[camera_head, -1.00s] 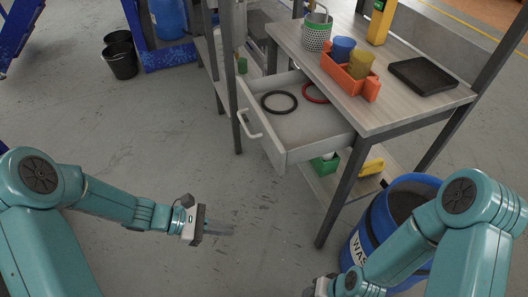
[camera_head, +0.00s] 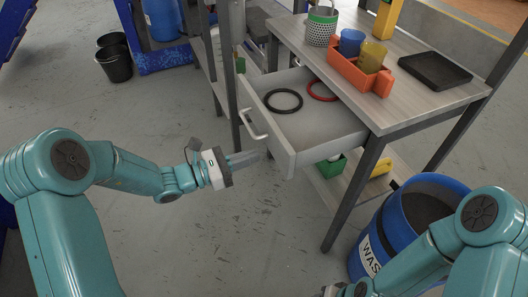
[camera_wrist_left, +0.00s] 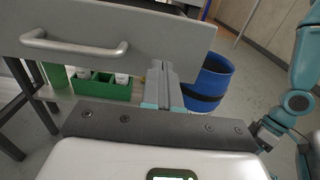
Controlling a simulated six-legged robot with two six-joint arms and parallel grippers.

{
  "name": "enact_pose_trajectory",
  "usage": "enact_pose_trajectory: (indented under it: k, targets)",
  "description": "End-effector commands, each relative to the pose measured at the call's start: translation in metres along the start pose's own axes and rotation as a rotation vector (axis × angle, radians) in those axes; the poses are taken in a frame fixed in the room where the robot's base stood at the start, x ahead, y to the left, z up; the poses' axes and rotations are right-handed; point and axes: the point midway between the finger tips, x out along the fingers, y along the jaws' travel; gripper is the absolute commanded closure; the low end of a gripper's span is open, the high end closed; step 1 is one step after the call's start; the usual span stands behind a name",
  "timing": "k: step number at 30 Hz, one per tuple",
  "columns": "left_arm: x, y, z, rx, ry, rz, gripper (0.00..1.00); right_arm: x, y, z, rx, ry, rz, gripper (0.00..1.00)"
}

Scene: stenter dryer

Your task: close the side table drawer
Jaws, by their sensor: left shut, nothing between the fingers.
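The side table drawer (camera_head: 308,128) is pulled open, out to the left from under the table top. A black ring (camera_head: 283,101) and a red ring (camera_head: 321,90) lie in it. Its pale handle (camera_head: 252,124) is on the front panel, which also shows in the left wrist view (camera_wrist_left: 165,36). My left gripper (camera_head: 256,157) is shut and empty, just in front of the lower near end of the front panel. In the left wrist view its fingers (camera_wrist_left: 160,70) point toward the panel, right of the handle; contact cannot be told. My right gripper is mostly cut off at the bottom edge.
The table top (camera_head: 440,105) carries an orange tray (camera_head: 377,85) with cups, a wire basket (camera_head: 321,28) and a black tray (camera_head: 434,70). A blue waste bin (camera_head: 380,236) stands at the lower right.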

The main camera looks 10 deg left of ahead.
Motion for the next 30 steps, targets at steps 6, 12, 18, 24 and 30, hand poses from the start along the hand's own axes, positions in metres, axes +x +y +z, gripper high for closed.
enact_pose_trajectory:
  k: [6,12,18,24,30]
  targets:
    - [0.034,0.000,-0.001,0.001,0.000,-0.005,1.00,0.003,0.001,0.000,0.000,0.000,0.000,0.55]
    - [0.045,0.002,0.000,0.001,0.001,-0.004,1.00,0.004,0.001,0.000,0.000,0.000,0.000,0.55]
    - [0.045,0.003,0.000,0.001,0.001,-0.003,1.00,0.004,0.001,0.000,0.000,0.000,0.000,0.55]
    - [0.045,0.003,0.000,0.001,0.001,-0.004,1.00,0.004,0.001,0.000,0.000,0.000,0.000,0.55]
    - [0.047,0.003,0.000,0.000,0.001,-0.004,1.00,0.004,0.001,0.000,0.000,0.000,0.000,0.55]
